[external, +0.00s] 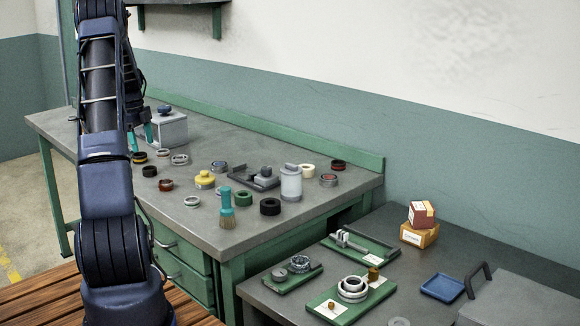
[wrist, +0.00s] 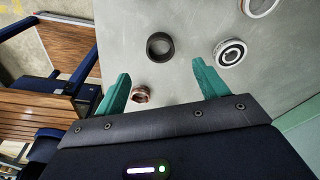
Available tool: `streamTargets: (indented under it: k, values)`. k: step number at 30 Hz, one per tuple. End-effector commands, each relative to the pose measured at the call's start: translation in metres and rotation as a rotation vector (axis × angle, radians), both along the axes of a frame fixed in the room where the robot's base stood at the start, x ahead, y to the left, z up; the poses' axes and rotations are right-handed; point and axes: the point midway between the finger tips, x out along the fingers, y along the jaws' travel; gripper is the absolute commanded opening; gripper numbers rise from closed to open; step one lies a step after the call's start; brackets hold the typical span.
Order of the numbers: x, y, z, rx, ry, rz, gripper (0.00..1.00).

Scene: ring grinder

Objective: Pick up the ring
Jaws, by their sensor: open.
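Several rings lie on the grey workbench; the frames do not show which one the task means. In the wrist view, a black ring (wrist: 160,47) lies beyond the gap between my fingertips. A small copper-brown ring (wrist: 141,95) lies beside the left finger, and a silver bearing-like ring (wrist: 230,52) lies beyond the right finger. A pale ring (wrist: 259,7) is cut off at the top edge. In the external view, my gripper (external: 141,137) is above the bench's left part, partly hidden by my arm.
The workbench (external: 120,190) also bears a grey box (external: 167,129), a yellow-topped part (external: 204,180), a teal-handled brush (external: 227,208) and a pale canister (external: 291,184). A lower table at right holds green trays (external: 348,300), stacked boxes (external: 421,225) and a blue tray (external: 442,288).

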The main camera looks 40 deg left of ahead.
Motion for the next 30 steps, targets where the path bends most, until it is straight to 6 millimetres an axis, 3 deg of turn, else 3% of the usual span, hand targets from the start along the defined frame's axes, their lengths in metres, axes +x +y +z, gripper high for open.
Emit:
streamTargets:
  k: [6,14,22,30]
  values:
    - [0.002,-0.005,-0.031,-0.001,0.001,0.001,0.72]
    - [0.003,-0.008,-0.047,-0.001,0.001,0.002,0.72]
    - [0.007,-0.014,-0.082,-0.002,0.002,0.002,0.72]
    - [0.007,-0.014,-0.088,0.001,0.001,0.002,0.72]
